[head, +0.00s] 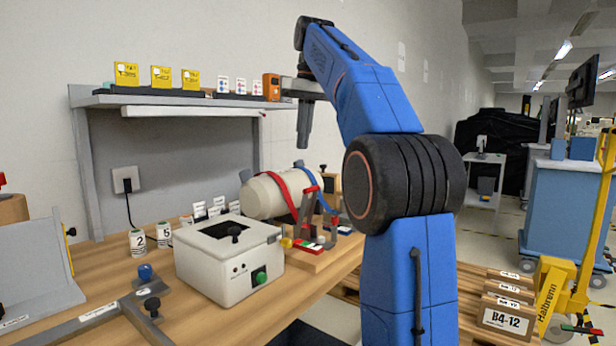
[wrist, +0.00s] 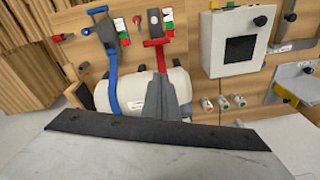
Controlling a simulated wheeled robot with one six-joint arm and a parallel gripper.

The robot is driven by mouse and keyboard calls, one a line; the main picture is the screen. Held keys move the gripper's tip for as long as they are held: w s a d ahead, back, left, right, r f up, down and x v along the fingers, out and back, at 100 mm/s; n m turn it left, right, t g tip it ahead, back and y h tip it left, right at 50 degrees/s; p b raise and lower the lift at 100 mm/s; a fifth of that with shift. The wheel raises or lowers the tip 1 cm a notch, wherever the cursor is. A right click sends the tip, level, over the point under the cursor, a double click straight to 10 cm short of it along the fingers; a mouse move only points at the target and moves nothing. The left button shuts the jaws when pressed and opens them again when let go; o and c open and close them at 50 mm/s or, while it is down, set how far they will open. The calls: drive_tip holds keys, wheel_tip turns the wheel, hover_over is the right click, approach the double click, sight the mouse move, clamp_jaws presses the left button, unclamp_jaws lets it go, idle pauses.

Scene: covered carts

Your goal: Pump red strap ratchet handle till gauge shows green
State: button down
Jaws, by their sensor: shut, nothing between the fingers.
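A cream cylinder (head: 268,194) lies on a wooden board, held by a red strap (head: 283,187) and a blue strap (head: 318,190). The red strap's ratchet handle (head: 308,190) has a red grip at the cylinder's near right side. In the wrist view its red bar (wrist: 157,43) lies just beyond my fingers. A red, white and green gauge (head: 308,248) sits at the red strap's foot; it also shows in the wrist view (wrist: 168,21). Its reading is too small to tell. My gripper (head: 304,143) is shut and empty, pointing down above the cylinder, apart from the handle.
A white box (head: 230,262) with a green knob stands left of the cylinder. A shelf (head: 180,101) with yellow boxes is behind. The blue strap (wrist: 111,80) has its own gauge (wrist: 121,30) beside the red one. Crates (head: 505,318) stand at right.

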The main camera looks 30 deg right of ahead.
sight(313, 188)
drive_tip(key=shift+s+d+f+n, duration=0.15)
drive_tip(key=shift+f+n, duration=0.45)
drive_tip(key=shift+f, duration=1.05)
drive_tip(key=shift+s+f+n, duration=0.3)
drive_tip(key=shift+f+n, duration=0.3)
drive_tip(key=shift+f, duration=1.1)
drive_tip(key=shift+s+d+f+n, duration=0.15)
drive_tip(key=shift+f+n, duration=0.45)
drive_tip(key=shift+f, duration=1.05)
drive_tip(key=shift+s, duration=0.1)
drive_tip(key=shift+s+d+f+t+y, duration=0.1)
drive_tip(key=shift+s+d+t+y, duration=0.05)
drive_tip(key=shift+s+t, duration=0.3)
drive_tip(key=shift+s+d+t+y, duration=0.15)
drive_tip(key=shift+s+t, duration=0.2)
drive_tip(key=shift+s, duration=0.1)
drive_tip(key=shift+s+d+f+t, duration=0.25)
drive_tip(key=shift+s+t, duration=0.35)
drive_tip(key=shift+r, duration=0.1)
